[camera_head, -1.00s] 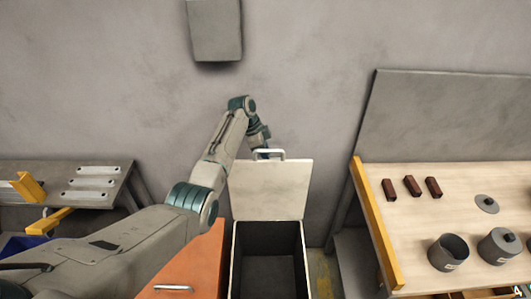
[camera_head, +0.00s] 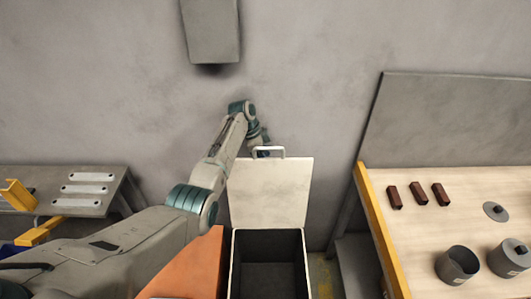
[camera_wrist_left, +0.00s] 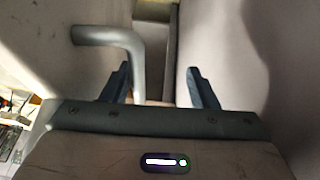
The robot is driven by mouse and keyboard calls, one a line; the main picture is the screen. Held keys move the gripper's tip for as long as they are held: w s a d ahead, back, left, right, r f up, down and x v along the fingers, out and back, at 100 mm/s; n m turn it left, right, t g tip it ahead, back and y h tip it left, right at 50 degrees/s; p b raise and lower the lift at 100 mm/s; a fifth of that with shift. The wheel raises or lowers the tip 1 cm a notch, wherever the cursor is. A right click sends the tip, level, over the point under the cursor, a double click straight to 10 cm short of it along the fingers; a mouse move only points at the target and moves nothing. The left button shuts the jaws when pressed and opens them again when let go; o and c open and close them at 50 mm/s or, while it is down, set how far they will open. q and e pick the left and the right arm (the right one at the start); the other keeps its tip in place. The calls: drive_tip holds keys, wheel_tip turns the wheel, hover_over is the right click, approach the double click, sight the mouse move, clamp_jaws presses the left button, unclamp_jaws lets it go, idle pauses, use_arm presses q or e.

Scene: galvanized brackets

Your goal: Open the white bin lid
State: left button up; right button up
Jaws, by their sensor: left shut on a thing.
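The white bin (camera_head: 233,265) stands on the floor with its dark inside showing. Its white lid (camera_head: 268,190) is swung up at the back edge and stands near upright. The lid's handle (camera_head: 270,148) is a pale bar at the top of the lid; it also shows in the left wrist view (camera_wrist_left: 115,38). My left gripper (camera_wrist_left: 159,80) is shut on the handle. In the head view, the left gripper is mostly hidden behind the handle and lid top. My right gripper is not in view.
An orange cabinet (camera_head: 190,265) stands left of the bin. A wooden-topped bench (camera_head: 420,235) with brown blocks and grey cylinders is at the right. A grey bench (camera_head: 60,205) with metal brackets is at the left. The wall is behind the lid.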

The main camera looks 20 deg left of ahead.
use_arm(q)
drive_tip(key=shift+o, duration=0.3)
drive_tip(key=shift+w+f, duration=0.1)
drive_tip(key=shift+f, duration=0.3)
drive_tip(key=shift+r, duration=0.3)
drive_tip(key=shift+c, duration=0.3)
drive_tip(key=shift+a+r, duration=0.1)
drive_tip(key=shift+w+a+r, duration=0.1)
drive_tip(key=shift+w+r, duration=0.05)
drive_tip(key=shift+r, duration=0.2)
drive_tip(key=shift+b+v, duration=1.25)
drive_tip(key=shift+v, duration=3.7)
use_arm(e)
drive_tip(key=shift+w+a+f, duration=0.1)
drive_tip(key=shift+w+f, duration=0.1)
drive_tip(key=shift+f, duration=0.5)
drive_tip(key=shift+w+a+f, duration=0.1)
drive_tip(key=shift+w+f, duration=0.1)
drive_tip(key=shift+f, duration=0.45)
